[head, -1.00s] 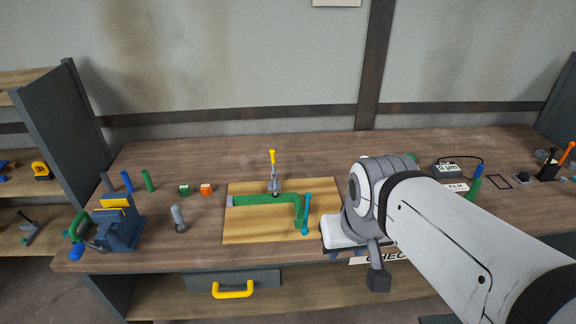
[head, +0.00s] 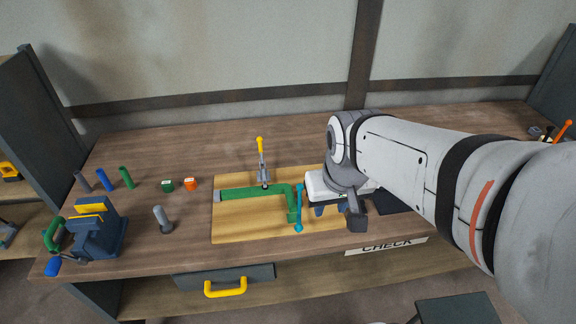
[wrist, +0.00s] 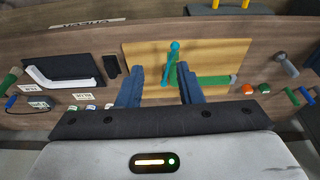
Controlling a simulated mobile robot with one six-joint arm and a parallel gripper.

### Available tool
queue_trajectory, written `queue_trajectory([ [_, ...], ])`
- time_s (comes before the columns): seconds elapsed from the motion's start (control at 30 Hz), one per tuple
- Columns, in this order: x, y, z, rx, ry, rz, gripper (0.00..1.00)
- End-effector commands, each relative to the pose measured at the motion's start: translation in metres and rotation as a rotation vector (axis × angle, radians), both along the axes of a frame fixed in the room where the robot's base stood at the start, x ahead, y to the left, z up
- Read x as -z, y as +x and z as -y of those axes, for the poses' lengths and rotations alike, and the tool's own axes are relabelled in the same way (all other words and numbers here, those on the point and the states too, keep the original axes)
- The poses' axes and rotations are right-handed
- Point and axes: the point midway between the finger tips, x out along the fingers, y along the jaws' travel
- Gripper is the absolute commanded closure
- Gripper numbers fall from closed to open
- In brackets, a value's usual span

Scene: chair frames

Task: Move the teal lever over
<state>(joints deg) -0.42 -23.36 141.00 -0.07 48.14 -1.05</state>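The teal lever (head: 299,208) stands at the right end of a green bent bar (head: 255,193) on a light wooden board (head: 240,229). In the wrist view the teal lever (wrist: 172,60) is a thin rod with a round knob at one end. My gripper (wrist: 160,68) is open, with its two blue fingers apart. In that view the lever shows in the gap between the fingers, nearer the right one; I cannot tell how far below. In the head view my gripper (head: 319,211) is just right of the lever, partly hidden by my wrist.
A clamp with a yellow handle (head: 261,147) stands behind the green bar. A blue vise (head: 97,232), a grey peg (head: 162,220) and small green and orange blocks (head: 190,183) are to the left. A black tray with a white angled piece (wrist: 65,72) shows in the wrist view.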

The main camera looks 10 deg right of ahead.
Motion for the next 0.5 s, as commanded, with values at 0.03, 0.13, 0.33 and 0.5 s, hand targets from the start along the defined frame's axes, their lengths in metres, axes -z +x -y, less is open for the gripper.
queue_trajectory([
  [0.03, 0.003, 0.013, -0.003, -0.012, -0.001, -0.032, 0.67],
  [0.13, 0.019, 0.039, -0.009, -0.034, -0.004, -0.075, 0.67],
  [0.33, 0.062, 0.081, -0.021, -0.079, -0.009, -0.159, 0.67],
  [0.5, 0.101, 0.103, -0.031, -0.108, -0.014, -0.214, 0.67],
])
